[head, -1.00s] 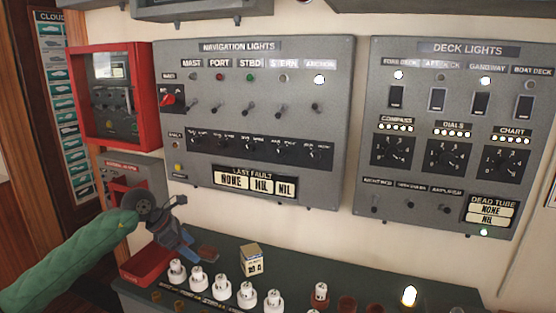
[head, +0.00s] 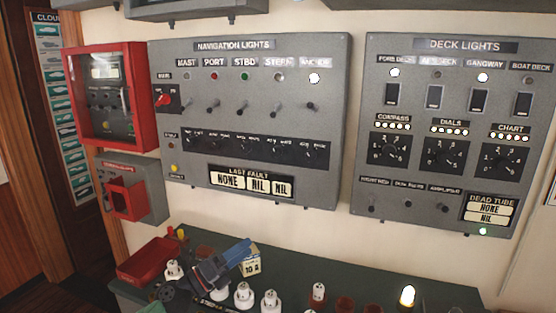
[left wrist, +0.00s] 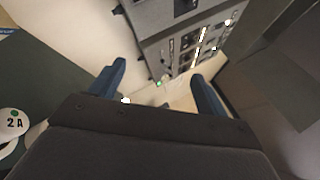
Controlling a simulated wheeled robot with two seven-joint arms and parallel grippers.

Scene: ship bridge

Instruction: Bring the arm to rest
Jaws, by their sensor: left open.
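My left gripper (head: 244,246) is in the lower left of the head view, with its blue fingers pointing right and slightly up. It is above the dark green counter top (head: 330,270), in front of a row of white fuses, partly hiding them and a small carton (head: 252,262) marked 10 A. In the left wrist view its two fingers (left wrist: 160,88) stand apart with nothing between them. The deck lights panel shows beyond them. My right gripper is in neither view.
White fuses (head: 243,294), a lit lamp (head: 407,296) and a red tray (head: 150,261) are on the counter. The navigation lights panel (head: 250,120), deck lights panel (head: 440,110) and red-framed box (head: 108,98) are on the wall. Air before the panels looks clear.

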